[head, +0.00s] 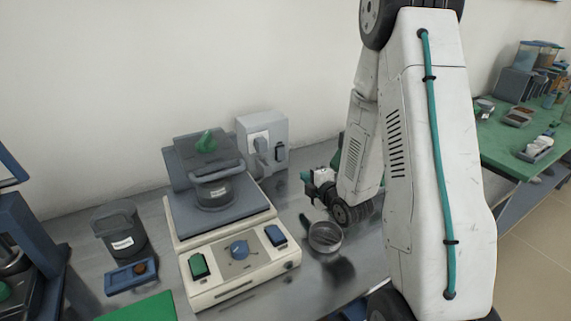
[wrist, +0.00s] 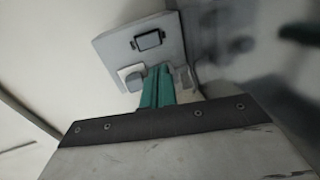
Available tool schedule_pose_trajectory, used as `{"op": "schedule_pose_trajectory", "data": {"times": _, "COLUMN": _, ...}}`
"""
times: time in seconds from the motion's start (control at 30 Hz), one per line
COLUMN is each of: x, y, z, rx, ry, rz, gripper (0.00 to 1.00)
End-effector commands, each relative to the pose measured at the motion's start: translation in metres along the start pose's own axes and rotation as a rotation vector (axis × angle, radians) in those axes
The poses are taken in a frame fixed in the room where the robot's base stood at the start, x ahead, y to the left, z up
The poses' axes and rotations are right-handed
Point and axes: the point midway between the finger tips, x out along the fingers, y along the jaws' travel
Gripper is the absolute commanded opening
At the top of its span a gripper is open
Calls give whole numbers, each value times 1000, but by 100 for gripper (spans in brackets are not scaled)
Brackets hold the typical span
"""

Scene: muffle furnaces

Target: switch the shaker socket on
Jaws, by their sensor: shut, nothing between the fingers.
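The shaker socket (head: 262,137) is a grey box on the wall behind the shaker (head: 232,243), with a plug in it. In the wrist view the socket plate (wrist: 112,42) shows tilted, with a dark rocker switch (wrist: 149,40) and a light square piece (wrist: 133,79) below it. I cannot tell whether the switch is on. My gripper (head: 307,178) is to the right of the socket, partly hidden by my arm. Its green fingers (wrist: 157,84) are together and empty, just below the switch in the wrist view; contact cannot be told.
A sieve-like metal dish (head: 325,237) stands below my gripper. A lidded dark pot (head: 120,230) and a blue tray (head: 132,276) are left of the shaker. A green-topped bench (head: 505,145) is at the right. The wall is close behind the socket.

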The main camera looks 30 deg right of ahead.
Motion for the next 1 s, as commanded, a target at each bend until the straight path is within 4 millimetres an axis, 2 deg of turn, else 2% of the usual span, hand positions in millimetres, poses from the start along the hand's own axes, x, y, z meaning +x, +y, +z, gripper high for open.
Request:
{"op": "schedule_pose_trajectory", "data": {"times": 0.1, "x": -2, "y": -6, "z": 2, "rx": -31, "ry": 4, "rz": 44, "gripper": 0}}
{"op": "schedule_pose_trajectory", "data": {"times": 0.57, "x": 0, "y": -5, "z": 2, "rx": -42, "ry": 7, "rz": 62, "gripper": 0}}
{"op": "schedule_pose_trajectory", "data": {"times": 0.77, "x": 25, "y": -4, "z": 1, "rx": -43, "ry": 9, "rz": 62, "gripper": 0}}
{"op": "schedule_pose_trajectory", "data": {"times": 1.0, "x": 77, "y": 0, "z": 1, "rx": -42, "ry": 9, "rz": 62, "gripper": 0}}
